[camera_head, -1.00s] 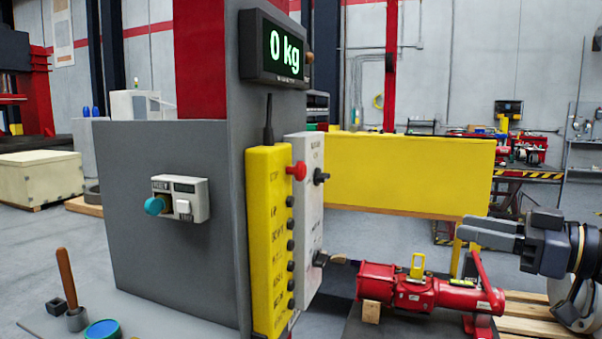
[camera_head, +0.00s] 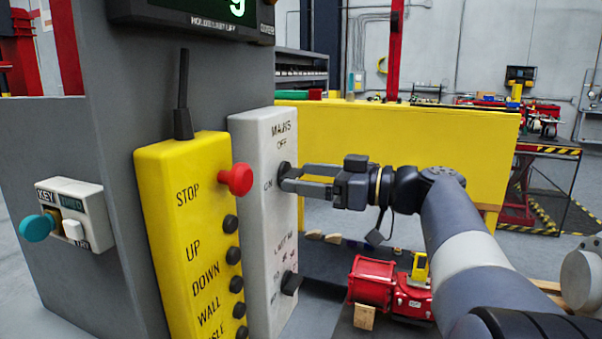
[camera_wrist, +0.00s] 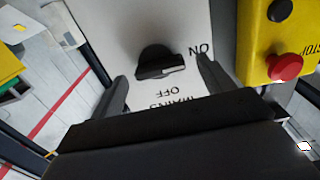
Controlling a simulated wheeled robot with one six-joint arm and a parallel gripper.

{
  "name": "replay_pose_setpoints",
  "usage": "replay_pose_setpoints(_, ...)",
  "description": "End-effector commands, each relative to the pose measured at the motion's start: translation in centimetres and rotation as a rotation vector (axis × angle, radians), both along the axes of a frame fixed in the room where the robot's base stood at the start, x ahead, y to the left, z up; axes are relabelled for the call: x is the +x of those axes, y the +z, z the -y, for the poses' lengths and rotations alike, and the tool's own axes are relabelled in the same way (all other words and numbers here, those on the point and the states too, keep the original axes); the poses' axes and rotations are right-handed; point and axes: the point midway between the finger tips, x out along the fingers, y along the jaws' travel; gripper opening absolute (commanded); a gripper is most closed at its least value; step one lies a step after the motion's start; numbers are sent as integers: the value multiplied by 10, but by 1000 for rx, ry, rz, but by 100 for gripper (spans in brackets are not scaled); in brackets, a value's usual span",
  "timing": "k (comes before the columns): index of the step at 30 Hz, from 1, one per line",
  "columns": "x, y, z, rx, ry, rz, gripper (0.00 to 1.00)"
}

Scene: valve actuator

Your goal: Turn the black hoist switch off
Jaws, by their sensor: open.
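A white switch box (camera_head: 262,225) carries a black rotary switch (camera_head: 284,170) under the words MAINS OFF, with ON at its left. In the wrist view this black switch (camera_wrist: 155,62) appears upside down; its bar lies crosswise, with its pale mark toward ON. My gripper (camera_head: 290,178) is at the switch in the head view, partly covering it. In the wrist view my gripper (camera_wrist: 164,80) is open, with one finger on each side of the switch and gaps visible; contact cannot be told. A second black switch (camera_head: 290,283) sits lower on the box; its label is hard to read.
A yellow pendant (camera_head: 185,235) with a red STOP button (camera_head: 236,179) and black buttons stands close left of the box. A key switch (camera_head: 75,215) is farther left. A red hoist unit (camera_head: 385,287) lies below my arm. A yellow panel (camera_head: 400,140) stands behind.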

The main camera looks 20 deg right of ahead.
Motion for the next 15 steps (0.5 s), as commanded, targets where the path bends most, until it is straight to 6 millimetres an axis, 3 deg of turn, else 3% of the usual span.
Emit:
replay_pose_setpoints(6,8,0,-12,1,1,-1,76)
replay_pose_setpoints(15,9,0,-12,1,0,-1,76)
